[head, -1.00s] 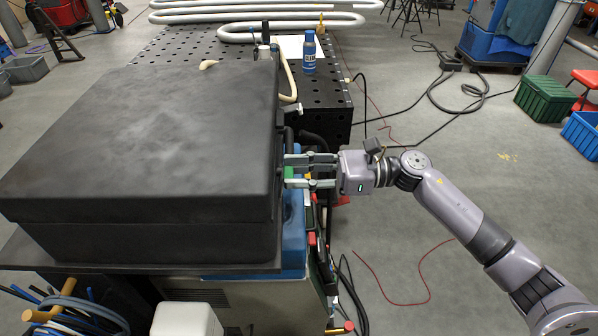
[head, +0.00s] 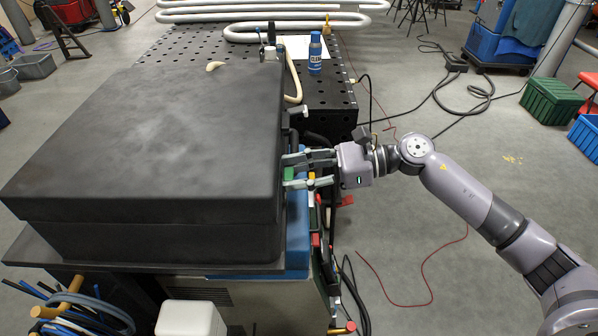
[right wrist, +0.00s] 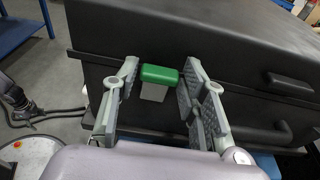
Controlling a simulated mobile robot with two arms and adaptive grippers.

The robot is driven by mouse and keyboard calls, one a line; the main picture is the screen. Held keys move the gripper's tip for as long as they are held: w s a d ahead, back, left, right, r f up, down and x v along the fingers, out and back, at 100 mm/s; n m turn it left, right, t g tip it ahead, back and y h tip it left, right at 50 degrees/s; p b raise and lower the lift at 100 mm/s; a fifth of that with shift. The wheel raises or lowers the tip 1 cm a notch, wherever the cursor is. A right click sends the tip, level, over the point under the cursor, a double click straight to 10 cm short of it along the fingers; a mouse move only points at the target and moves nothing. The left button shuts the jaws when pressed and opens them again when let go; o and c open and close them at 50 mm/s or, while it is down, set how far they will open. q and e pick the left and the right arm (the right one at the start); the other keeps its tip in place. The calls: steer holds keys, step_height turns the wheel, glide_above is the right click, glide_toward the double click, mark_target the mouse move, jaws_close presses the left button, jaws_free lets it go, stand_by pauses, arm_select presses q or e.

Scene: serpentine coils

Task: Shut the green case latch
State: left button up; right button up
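The black case (head: 150,140) with its lid down fills the left of the head view, and its dark front face shows in the right wrist view (right wrist: 225,85). The green latch (right wrist: 159,75) sits on that face near the lid seam, with a pale grey part below its green top. A bit of green also shows at the case's right side in the head view (head: 289,174). My right gripper (head: 298,171) is open at that side. In the right wrist view its fingers (right wrist: 160,95) stand either side of the latch, with gaps visible. My left gripper is not in view.
A black latch (right wrist: 290,84) and a dark handle (right wrist: 257,135) are right of the green latch. A perforated black table (head: 200,48) holds a blue bottle (head: 315,53) behind the case. Cables hang below the case's right edge.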

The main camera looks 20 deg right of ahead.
steer(key=shift+o, duration=1.2)
steer(key=v, duration=1.2)
